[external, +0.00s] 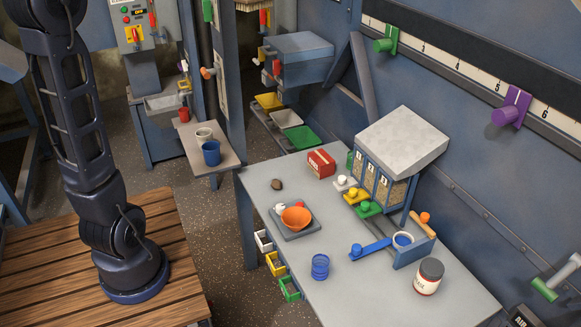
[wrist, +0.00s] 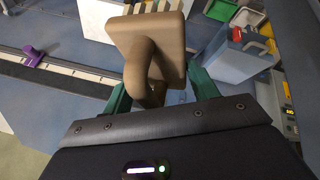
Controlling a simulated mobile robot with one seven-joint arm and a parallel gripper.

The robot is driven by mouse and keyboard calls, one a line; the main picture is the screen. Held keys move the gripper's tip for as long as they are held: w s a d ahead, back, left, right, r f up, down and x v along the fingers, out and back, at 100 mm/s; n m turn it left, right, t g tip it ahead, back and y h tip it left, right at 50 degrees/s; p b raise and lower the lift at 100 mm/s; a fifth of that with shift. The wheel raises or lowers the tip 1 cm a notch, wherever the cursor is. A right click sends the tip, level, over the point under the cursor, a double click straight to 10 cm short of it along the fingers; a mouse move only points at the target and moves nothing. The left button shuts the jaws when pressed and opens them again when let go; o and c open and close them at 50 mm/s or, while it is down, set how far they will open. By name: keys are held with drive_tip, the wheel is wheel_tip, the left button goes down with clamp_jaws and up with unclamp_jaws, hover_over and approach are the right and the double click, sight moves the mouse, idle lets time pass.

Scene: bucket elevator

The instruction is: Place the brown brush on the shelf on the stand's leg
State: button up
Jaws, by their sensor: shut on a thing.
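The brown brush (wrist: 150,55), with a flat block and a looped handle, is held in my gripper (wrist: 160,90) in the wrist view. The green fingers are shut on it, one to each side, and the brush hides part of the grip. My gripper is out of the external view; only my arm shows at the left. A small grey shelf (external: 225,160) sits beside a tall blue post (external: 228,75) in the external view.
A purple slider (wrist: 32,55) shows at left in the wrist view.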

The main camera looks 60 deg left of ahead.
drive_tip(key=s+a+r+n+y, duration=0.1)
drive_tip(key=s+a+r, duration=0.25)
drive_tip(key=s, duration=0.25)
drive_tip(key=s+a+r+n, duration=0.1)
drive_tip(key=s+a+r, duration=0.25)
drive_tip(key=s, duration=0.25)
drive_tip(key=s+a+f+n+y, duration=0.1)
drive_tip(key=s+a+f+n, duration=0.15)
drive_tip(key=s+a, duration=0.3)
drive_tip(key=s+a+f+n+g+y, duration=0.15)
drive_tip(key=a+f, duration=0.25)
drive_tip(key=f, duration=0.7)
drive_tip(key=s+a+f+n+y, duration=0.1)
drive_tip(key=s+a+f+n, duration=0.2)
drive_tip(key=f, duration=0.8)
drive_tip(key=s+a+f+n+g+y, duration=0.1)
drive_tip(key=a+f+n, duration=0.3)
drive_tip(key=f, duration=0.7)
drive_tip(key=w+a+f, duration=0.5)
drive_tip(key=a+f, duration=0.5)
drive_tip(key=shift+n+g+y, duration=0.25)
drive_tip(key=shift+n+y, duration=0.15)
drive_tip(key=shift+y, duration=0.05)
wheel_tip(320, 180, down, 19)
drive_tip(key=shift+f, duration=0.2)
drive_tip(key=shift+f, duration=0.1)
